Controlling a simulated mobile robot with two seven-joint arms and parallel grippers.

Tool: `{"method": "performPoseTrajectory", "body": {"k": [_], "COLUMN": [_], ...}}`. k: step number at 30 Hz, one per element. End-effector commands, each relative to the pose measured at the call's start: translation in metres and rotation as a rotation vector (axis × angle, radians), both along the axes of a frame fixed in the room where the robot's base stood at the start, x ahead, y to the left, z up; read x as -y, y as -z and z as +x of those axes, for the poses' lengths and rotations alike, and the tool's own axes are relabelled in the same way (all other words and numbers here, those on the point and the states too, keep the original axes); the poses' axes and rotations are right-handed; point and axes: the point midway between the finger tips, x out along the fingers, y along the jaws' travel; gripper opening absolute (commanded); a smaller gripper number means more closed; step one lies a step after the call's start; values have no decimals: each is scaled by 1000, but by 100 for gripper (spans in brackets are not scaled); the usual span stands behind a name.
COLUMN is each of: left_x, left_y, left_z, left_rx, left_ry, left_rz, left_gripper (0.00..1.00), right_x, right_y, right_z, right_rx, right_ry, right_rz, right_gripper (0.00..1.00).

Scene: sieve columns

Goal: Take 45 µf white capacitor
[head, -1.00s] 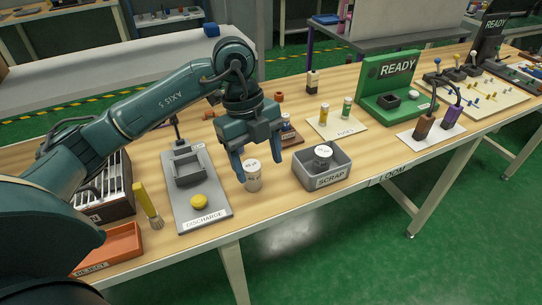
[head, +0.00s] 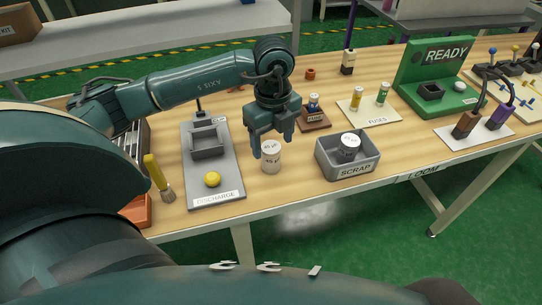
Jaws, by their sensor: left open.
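A white cylindrical capacitor (head: 271,158) with dark print on its top and side stands upright on the wooden table. It is between the discharge plate and the scrap bin. My left gripper (head: 271,142) is open, pointing down at the capacitor, with its fingers around or just behind the top; I cannot tell whether they touch it. My right gripper is not in view.
The grey discharge plate (head: 228,190) with a yellow knob (head: 211,179) lies to the left. Behind are a fuse mat (head: 378,118) and a green READY fixture (head: 442,70). Bare table lies in front of the capacitor.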

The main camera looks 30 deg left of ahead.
Motion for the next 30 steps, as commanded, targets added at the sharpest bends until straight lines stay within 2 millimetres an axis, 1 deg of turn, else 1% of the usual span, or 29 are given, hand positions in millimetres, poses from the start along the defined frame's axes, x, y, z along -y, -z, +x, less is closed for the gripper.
{"method": "performPoseTrajectory", "body": {"k": [3, 7, 10, 16, 17, 30], "left_x": [-3, -3, -3, -3, -3, -3], "left_y": [20, 36, 41, 41, 41, 40], "left_z": [-1, 0, 0, 0, 0, 0], "left_rx": [-5, -4, -1, 0, 0, 0], "left_ry": [-2, -1, 0, 1, 1, 0], "left_rz": [1, -1, 0, -1, -1, -1], "left_gripper": [65, 65, 65, 65, 64, 28], "right_x": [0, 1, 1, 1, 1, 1], "right_y": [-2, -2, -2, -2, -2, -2], "right_z": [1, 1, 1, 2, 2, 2], "right_rx": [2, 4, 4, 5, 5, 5], "right_ry": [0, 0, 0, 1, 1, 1], "right_rz": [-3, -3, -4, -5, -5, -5], "right_gripper": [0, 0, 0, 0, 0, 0]}}
